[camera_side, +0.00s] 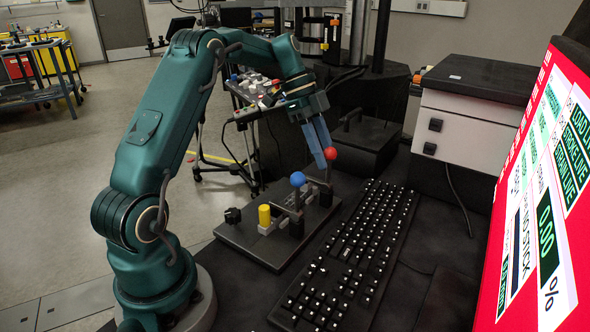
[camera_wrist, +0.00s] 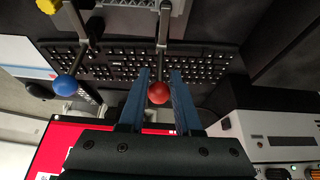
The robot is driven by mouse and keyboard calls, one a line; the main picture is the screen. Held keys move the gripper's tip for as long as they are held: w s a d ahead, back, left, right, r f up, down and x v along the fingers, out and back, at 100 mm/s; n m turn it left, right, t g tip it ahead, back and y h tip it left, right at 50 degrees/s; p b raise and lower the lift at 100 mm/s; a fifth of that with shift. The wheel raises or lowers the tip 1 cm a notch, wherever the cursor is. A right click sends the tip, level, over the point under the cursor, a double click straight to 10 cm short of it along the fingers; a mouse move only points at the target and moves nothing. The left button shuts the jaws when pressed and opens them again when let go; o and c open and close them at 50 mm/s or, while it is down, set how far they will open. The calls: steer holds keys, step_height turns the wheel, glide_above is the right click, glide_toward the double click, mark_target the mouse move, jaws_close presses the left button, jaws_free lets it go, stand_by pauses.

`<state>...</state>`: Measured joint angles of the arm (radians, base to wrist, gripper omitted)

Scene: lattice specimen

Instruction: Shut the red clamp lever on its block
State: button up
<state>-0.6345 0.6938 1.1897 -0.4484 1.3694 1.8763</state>
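The red clamp lever is a dark rod topped by a red ball (camera_side: 330,153); it stands roughly upright from its block at the far end of the dark base plate (camera_side: 240,240). In the wrist view the red ball (camera_wrist: 158,93) lies between my two blue fingers, with its rod running up the picture. My gripper (camera_side: 320,152) comes down from above, its fingers beside the red ball in the side view. The fingers look parted, with a gap on each side of the ball in the wrist view (camera_wrist: 160,73). Contact cannot be told.
A second lever with a blue ball (camera_side: 298,179) stands nearer on the plate, beside a yellow cylinder (camera_side: 264,215) and a black knob (camera_side: 232,215). A keyboard (camera_side: 350,255) lies right of the plate. A red-bordered screen (camera_side: 540,200) and a white-fronted box (camera_side: 465,125) stand further right.

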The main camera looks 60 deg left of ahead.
mark_target(313, 178)
steer(key=o, duration=0.4)
steer(key=shift+c, duration=0.2)
steer(key=shift+v, duration=2.75)
